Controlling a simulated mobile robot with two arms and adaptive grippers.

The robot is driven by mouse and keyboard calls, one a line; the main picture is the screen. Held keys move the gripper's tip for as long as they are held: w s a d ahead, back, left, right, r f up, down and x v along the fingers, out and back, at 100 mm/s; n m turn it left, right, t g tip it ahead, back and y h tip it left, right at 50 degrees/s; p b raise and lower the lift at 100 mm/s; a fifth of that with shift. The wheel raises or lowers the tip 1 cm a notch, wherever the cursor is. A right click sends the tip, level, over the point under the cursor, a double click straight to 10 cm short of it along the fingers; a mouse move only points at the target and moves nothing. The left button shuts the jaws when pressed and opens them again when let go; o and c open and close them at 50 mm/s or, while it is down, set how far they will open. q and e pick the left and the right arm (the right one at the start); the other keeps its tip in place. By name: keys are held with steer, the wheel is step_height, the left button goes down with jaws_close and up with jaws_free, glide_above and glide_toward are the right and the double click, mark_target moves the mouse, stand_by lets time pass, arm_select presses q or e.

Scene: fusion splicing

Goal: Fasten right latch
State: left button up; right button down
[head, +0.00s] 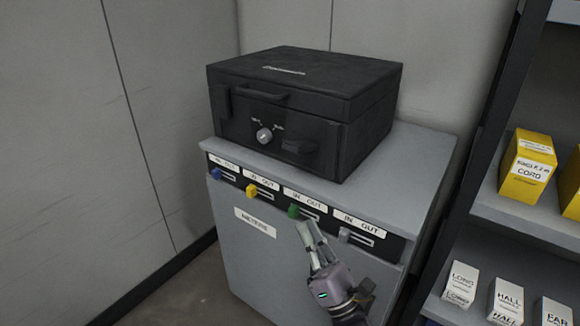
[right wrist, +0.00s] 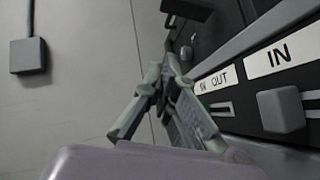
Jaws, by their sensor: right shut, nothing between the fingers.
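A black case (head: 300,85) with its lid down sits on a grey cabinet. Its right latch (head: 300,147), a dark block, juts out from the lower right of the front face. The left latch (head: 225,102) lies upright and flat against the front's left edge. My right gripper (head: 309,228) is shut and empty, in front of the cabinet's slider panel, below the right latch and apart from it. Its fingertips are close to the green slider (head: 293,211); I cannot tell whether they touch. The closed fingers also show in the right wrist view (right wrist: 165,72). My left gripper is out of view.
The cabinet top (head: 410,150) is bare to the case's right. A silver knob (head: 264,135) and a handle (head: 263,93) stick out of the case front. Blue (head: 216,173), yellow (head: 251,190) and grey (head: 344,235) sliders line the panel. A shelf (head: 530,215) with boxes stands right.

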mark_target(301, 147)
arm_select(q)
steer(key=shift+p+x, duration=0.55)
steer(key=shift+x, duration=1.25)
arm_select(e)
steer(key=d+r+x, duration=0.1)
steer(key=d+x, duration=0.1)
steer(key=x, duration=1.1)
steer(key=shift+s+r, duration=0.35)
steer(key=shift+r, duration=0.05)
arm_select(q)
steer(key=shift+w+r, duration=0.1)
arm_select(e)
steer(key=shift+d, duration=0.1)
